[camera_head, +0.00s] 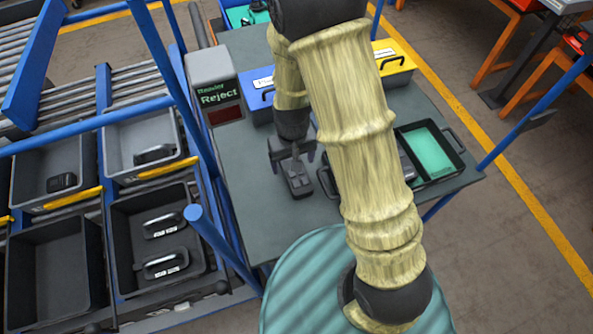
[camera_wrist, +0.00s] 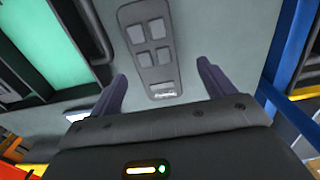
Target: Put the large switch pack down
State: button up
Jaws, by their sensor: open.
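The large switch pack (camera_head: 298,184) is a dark grey, elongated block that appears to lie flat on the grey-green table (camera_head: 258,222). In the wrist view the switch pack (camera_wrist: 150,48) shows several square buttons and a small white label at its near end. My gripper (camera_head: 291,156) is above the pack's far end in the head view. In the wrist view my gripper (camera_wrist: 165,88) has its fingers wide apart, one on each side of the pack's labelled end, with gaps on both sides.
A black tray with a turquoise lining (camera_head: 432,152) stands right of my arm. A Reject box (camera_head: 214,92), a blue box (camera_head: 259,90) and a yellow box (camera_head: 393,65) stand farther back. Blue posts and crates (camera_head: 118,205) flank the table's left. The table's front left is clear.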

jog(key=shift+d+f, duration=0.15)
jog(key=shift+f, duration=0.4)
jog(key=shift+s+d+f+p, duration=0.1)
jog(key=shift+f+p, duration=0.35)
jog(key=shift+f, duration=1.6)
jog(key=c, duration=1.2)
jog(key=shift+r, duration=0.1)
notch_tip(320, 180, up, 10)
jog(key=shift+f, duration=0.1)
